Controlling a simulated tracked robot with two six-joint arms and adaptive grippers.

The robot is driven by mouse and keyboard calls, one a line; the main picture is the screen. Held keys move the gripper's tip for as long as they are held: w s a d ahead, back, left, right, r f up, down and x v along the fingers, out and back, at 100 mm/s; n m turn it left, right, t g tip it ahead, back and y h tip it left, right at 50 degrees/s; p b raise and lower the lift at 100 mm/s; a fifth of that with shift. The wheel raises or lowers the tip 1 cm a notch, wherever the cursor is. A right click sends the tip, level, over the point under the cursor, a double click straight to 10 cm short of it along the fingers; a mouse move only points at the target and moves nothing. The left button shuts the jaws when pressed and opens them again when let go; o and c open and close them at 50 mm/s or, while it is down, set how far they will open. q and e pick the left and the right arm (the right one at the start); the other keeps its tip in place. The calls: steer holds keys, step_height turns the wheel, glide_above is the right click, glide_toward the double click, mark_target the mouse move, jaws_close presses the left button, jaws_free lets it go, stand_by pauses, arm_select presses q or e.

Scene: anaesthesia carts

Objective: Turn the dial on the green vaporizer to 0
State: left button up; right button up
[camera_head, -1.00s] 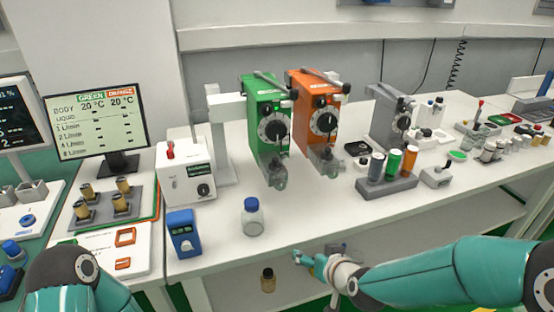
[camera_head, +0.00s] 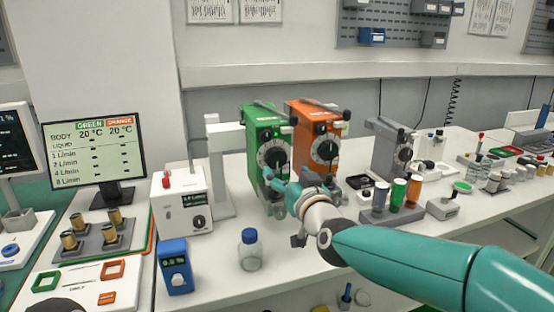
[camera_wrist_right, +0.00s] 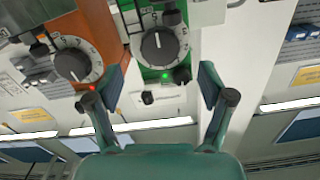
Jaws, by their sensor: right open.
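The green vaporizer (camera_head: 257,128) stands on the bench, with its round black dial (camera_head: 272,155) facing me. In the right wrist view the picture is turned over, and the green vaporizer's dial (camera_wrist_right: 158,47) shows between and beyond my fingers. A white mark on the dial points up in that view; I cannot read the number it meets. My right gripper (camera_head: 277,183) is in front of the green vaporizer, just below its dial, and hides its lower part. In the wrist view the right gripper (camera_wrist_right: 161,72) is open and empty, apart from the dial. My left gripper is out of view.
The orange vaporizer (camera_head: 313,122) stands close on the right, its dial (camera_wrist_right: 77,65) near one finger in the wrist view. A blue-capped bottle (camera_head: 250,257) and blue device (camera_head: 174,266) stand in front. The monitor (camera_head: 95,148) reads BODY 20 °C under GREEN and ORANGE.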

mark_target(277, 162)
steer(key=p+x, duration=0.1)
steer(key=x, duration=0.5)
steer(key=shift+w+a, duration=0.1)
steer(key=shift+w, duration=0.2)
steer(key=shift+a+f, duration=0.1)
steer(key=c, duration=1.2)
